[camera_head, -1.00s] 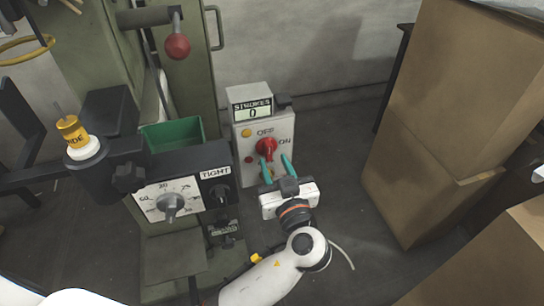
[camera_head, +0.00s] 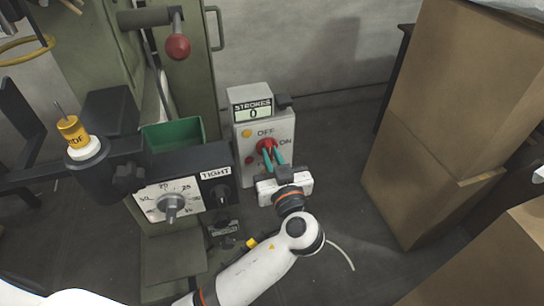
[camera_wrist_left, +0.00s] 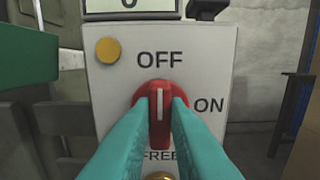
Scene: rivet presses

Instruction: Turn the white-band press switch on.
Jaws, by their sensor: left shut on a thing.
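A grey control box (camera_head: 283,128) carries a red rotary switch (camera_head: 263,144) with OFF above it, ON to its right and FREE below. In the left wrist view the red switch (camera_wrist_left: 159,86) stands upright, its white line pointing up toward OFF. My left gripper (camera_head: 271,150) has its teal fingers on either side of the switch handle and is shut on it; the fingers hide part of FREE. The box's counter (camera_head: 252,112) reads STROKES 0. A white band (camera_head: 86,148) sits under a yellow cylinder at the left. My right gripper is not in view.
A green press frame (camera_head: 186,75) with a red ball lever (camera_head: 177,47) stands behind left. A dial panel (camera_head: 168,200) and a TIGHT knob box (camera_head: 216,188) are left of my gripper. Large cardboard boxes (camera_head: 440,120) stand right, with clear floor between.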

